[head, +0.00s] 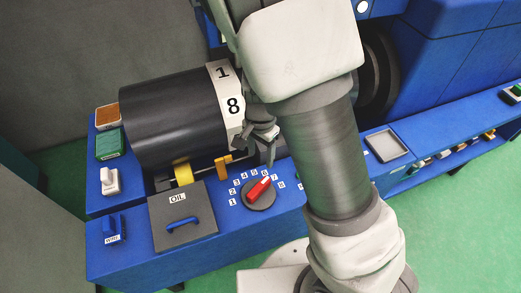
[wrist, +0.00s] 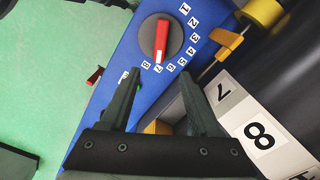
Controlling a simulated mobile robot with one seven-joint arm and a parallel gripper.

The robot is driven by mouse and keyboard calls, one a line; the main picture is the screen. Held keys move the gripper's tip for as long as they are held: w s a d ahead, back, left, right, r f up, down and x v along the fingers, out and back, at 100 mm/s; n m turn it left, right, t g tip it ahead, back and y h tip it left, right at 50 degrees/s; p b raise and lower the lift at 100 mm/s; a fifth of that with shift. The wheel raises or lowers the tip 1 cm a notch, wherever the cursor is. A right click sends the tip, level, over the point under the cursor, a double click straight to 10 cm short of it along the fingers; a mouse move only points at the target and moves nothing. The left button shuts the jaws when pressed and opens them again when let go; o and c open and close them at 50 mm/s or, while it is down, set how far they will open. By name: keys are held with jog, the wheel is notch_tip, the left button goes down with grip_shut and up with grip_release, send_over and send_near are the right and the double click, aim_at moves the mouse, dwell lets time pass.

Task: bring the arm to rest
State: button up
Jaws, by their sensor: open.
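My gripper (head: 262,141) is in front of the white numbered flange (head: 226,90) of the black cylinder (head: 170,115), behind the red-handled dial (head: 260,193). My arm reaches over the blue machine from the front right. In the wrist view my gripper (wrist: 160,82) is open, with nothing between its fingers. The dial (wrist: 161,42) shows beyond the fingertips, and the flange (wrist: 258,125) with 7 and 8 lies to the right. Whether a finger touches the flange I cannot tell.
The blue machine base (head: 130,262) carries an OIL cover (head: 183,218), a white switch (head: 109,181), a yellow-orange lever (head: 223,165) and a grey tray (head: 386,145). A red lever (wrist: 95,76) sticks out at the base's edge. Green floor (wrist: 50,60) lies open beyond.

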jog(key=shift+r, duration=0.25)
dwell(0.4)
jog(key=s+d+r+n+t+y+b, duration=0.1)
jog(key=s+d+r+n, duration=0.1)
jog(key=r, duration=0.5)
jog(key=s+d+r+n+t+y+b, duration=0.1)
jog(key=s+r+n, duration=0.15)
jog(key=r, duration=0.45)
jog(key=s+d+r+n+t+h+b, duration=0.2)
jog(key=s+d+r+n+t, duration=0.1)
jog(key=s+d+r, duration=0.3)
jog(key=s+r+n, duration=0.1)
jog(key=s, duration=0.1)
jog(key=shift+s+d+t, duration=0.3)
jog(key=shift+s+d, duration=0.05)
jog(key=shift+d, duration=0.05)
jog(key=shift+w+r+n, duration=0.1)
jog(key=shift+r+n, duration=0.05)
jog(key=shift+n, duration=0.1)
dwell(1.2)
